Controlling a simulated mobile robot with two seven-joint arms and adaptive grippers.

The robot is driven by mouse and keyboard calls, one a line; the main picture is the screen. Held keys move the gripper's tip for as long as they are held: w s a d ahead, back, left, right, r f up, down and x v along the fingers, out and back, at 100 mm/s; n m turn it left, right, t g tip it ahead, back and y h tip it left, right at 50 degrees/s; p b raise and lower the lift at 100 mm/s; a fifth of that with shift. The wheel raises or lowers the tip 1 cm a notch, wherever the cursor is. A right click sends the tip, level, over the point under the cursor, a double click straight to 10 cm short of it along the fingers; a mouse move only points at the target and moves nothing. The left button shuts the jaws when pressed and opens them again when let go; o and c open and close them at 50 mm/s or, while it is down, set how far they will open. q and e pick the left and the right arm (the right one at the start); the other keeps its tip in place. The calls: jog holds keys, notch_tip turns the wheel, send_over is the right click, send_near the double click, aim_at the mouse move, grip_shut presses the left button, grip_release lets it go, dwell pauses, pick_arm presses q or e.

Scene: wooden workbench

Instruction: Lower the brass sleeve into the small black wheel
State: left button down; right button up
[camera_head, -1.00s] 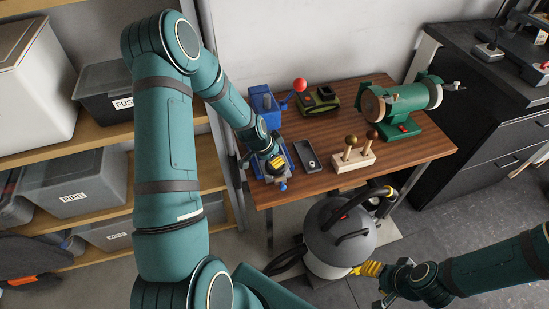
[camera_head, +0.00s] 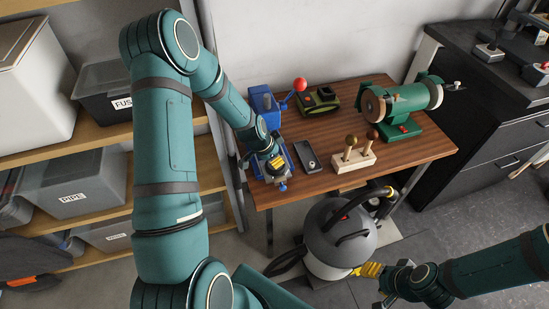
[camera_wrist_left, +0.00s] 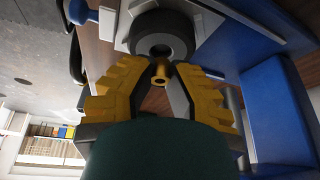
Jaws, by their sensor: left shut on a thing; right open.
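The brass sleeve (camera_wrist_left: 160,72) is a small flanged tube pinched between the yellow fingertips of my left gripper (camera_wrist_left: 161,74) in the left wrist view. The small black wheel (camera_wrist_left: 163,36) lies just beyond the sleeve, on a grey part of the blue press (camera_wrist_left: 275,105). The sleeve overlaps the wheel's near edge in this view; I cannot tell whether they touch. In the head view my left gripper (camera_head: 275,164) is at the press front, and sleeve and wheel are hidden or too small. My right gripper (camera_head: 368,270) is open, low in front of the bench.
The blue press with a red ball lever (camera_head: 300,84) stands at the bench's left. A dark tray (camera_head: 308,157), a wooden block with knobbed tools (camera_head: 353,159), a green-black device (camera_head: 320,99) and a green grinder (camera_head: 405,102) share the bench (camera_head: 345,125). A grey vacuum (camera_head: 340,238) stands in front.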

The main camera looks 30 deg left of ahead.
pick_arm(q)
jog(key=shift+f+b, duration=0.35)
jog(key=shift+f+b, duration=0.3)
jog(key=shift+f, duration=0.05)
jog(key=shift+f, duration=0.2)
jog(key=shift+r, duration=0.1)
jog(key=c, duration=1)
grip_release()
jog(key=shift+o, duration=0.2)
jog(key=v, duration=1.2)
